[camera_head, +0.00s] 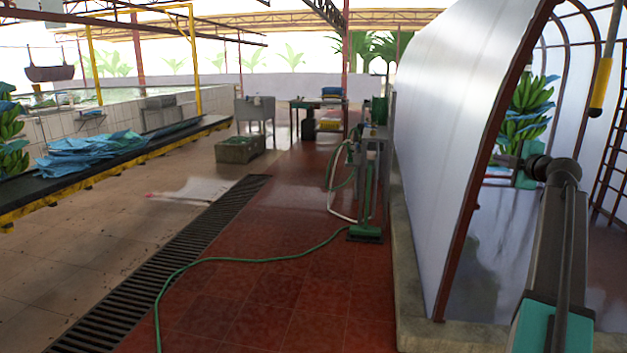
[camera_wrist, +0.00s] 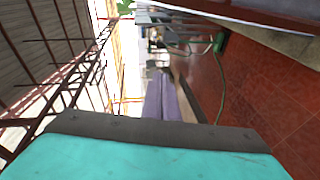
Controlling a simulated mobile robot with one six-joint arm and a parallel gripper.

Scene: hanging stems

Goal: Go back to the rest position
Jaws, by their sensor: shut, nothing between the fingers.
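My gripper (camera_wrist: 161,78) shows in the wrist view as two purplish-grey fingers side by side, shut with nothing between them. They reach out past a dark and teal part of my own arm. In the head view my arm rises along the right side, and its far end is up near a hanging green banana stem (camera_head: 527,105) with blue sheets between its hands. The fingers are too small or hidden to make out there. I cannot tell whether the arm touches the stem.
A white curved-wall tunnel (camera_head: 460,120) stands at the right, with a yellow-ended hanging bar (camera_head: 600,85). A green hose (camera_head: 250,260) crosses the red floor by a drain grate (camera_head: 170,270). Blue sheets (camera_head: 90,155) lie on a long bench at left. The middle floor is mostly clear.

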